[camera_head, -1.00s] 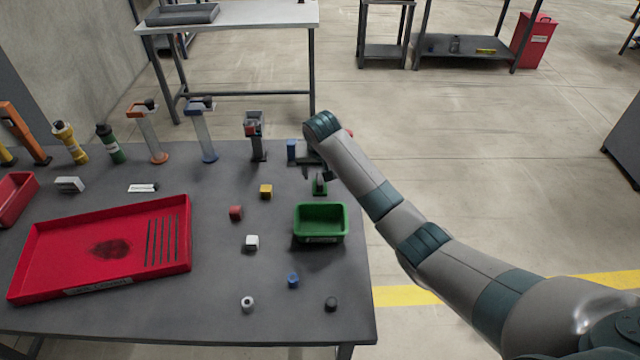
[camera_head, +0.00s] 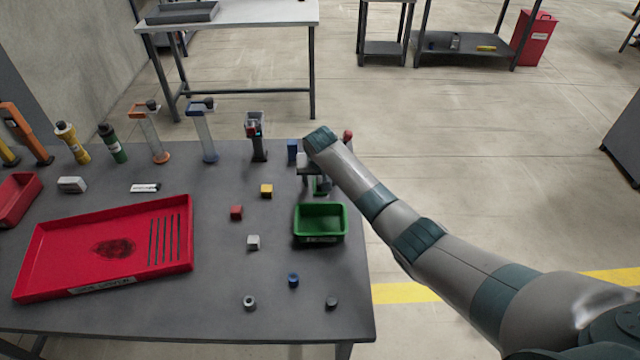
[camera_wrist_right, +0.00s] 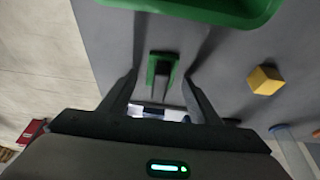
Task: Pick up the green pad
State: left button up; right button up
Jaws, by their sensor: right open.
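The green pad (camera_head: 322,187) is a small green piece on the dark table (camera_head: 200,270), just behind the green bin (camera_head: 320,236). My right wrist and gripper partly hide it in the head view. In the right wrist view the green pad (camera_wrist_right: 161,68) shows as an upright green shape with a grey strip at its middle. My right gripper (camera_wrist_right: 160,82) is open, with one finger on each side of the pad's near end. No contact can be made out. My left gripper is not in view.
The green bin stands close in front of the pad. A dark stand (camera_head: 257,140) is at the back. A red tray (camera_head: 60,255) fills the table's left.

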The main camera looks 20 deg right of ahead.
aim_at(320, 178)
dwell(0.3)
jog(key=c, duration=1.3)
jog(key=shift+r, duration=0.1)
jog(key=shift+r+b, duration=0.3)
jog(key=shift+r, duration=0.2)
notch_tip(320, 178, up, 2)
jog(key=shift+r+b, duration=0.2)
jog(key=shift+b, duration=0.25)
jog(key=s+d+r+b, duration=0.1)
jog(key=d+r, duration=0.1)
jog(key=d, duration=0.1)
jog(key=s+d+r+b, duration=0.1)
jog(key=s+d+r, duration=0.1)
jog(key=d+r, duration=0.1)
jog(key=s+d+r+b, duration=0.1)
jog(key=d+r, duration=0.1)
jog(key=d, duration=0.2)
jog(key=shift+s+d+r, duration=0.25)
jog(key=shift+d, duration=0.15)
